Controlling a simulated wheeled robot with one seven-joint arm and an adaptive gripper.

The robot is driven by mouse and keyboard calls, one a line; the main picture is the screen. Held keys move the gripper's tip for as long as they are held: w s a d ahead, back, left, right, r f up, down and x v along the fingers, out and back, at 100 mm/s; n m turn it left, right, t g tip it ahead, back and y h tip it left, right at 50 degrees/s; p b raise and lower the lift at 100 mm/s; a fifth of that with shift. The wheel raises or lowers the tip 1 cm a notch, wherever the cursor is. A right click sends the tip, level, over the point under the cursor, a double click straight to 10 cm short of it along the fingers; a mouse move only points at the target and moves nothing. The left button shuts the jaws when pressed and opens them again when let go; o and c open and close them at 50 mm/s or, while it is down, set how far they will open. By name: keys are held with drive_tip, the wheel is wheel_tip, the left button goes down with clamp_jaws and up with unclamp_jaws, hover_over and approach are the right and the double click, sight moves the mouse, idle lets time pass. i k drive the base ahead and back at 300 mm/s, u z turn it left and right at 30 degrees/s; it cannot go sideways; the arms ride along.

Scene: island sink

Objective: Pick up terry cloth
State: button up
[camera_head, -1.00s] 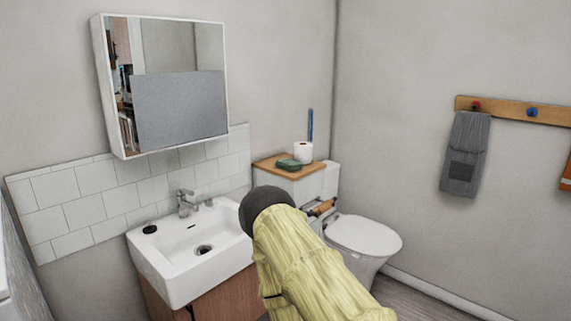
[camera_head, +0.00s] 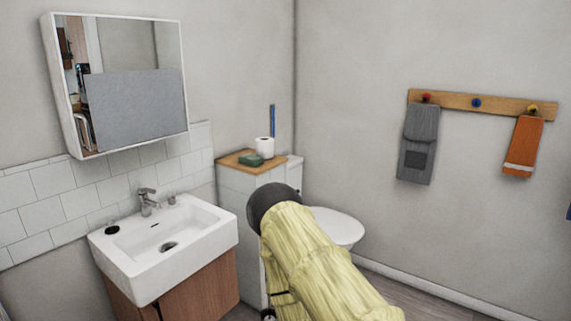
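A grey cloth (camera_head: 418,145) hangs from a hook on the right wall, with a darker square patch low on it. An orange cloth (camera_head: 522,147) with a pale stripe hangs from the right end of the same rack. A small folded-looking green item (camera_head: 250,160) lies on the wooden top of the toilet cistern. I cannot tell which is the terry cloth. My arm, yellow with a dark rounded end, crosses the lower middle and hides part of the toilet. My gripper's fingers do not show.
A wooden hook rack (camera_head: 455,102) is on the right wall. The white sink (camera_head: 200,232) on a wooden cabinet is at left, below a mirror cabinet (camera_head: 130,110). The toilet (camera_head: 338,226) stands in the corner. A paper roll (camera_head: 264,146) is on the cistern top. Floor shows at lower right.

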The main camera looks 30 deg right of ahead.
sight(247, 159)
drive_tip(key=z, duration=0.25)
drive_tip(key=k, duration=0.35)
drive_tip(key=z, duration=1.1)
drive_tip(key=i, duration=1.25)
drive_tip(key=u, duration=0.6)
drive_tip(key=i, duration=0.8)
drive_tip(key=u, duration=0.9)
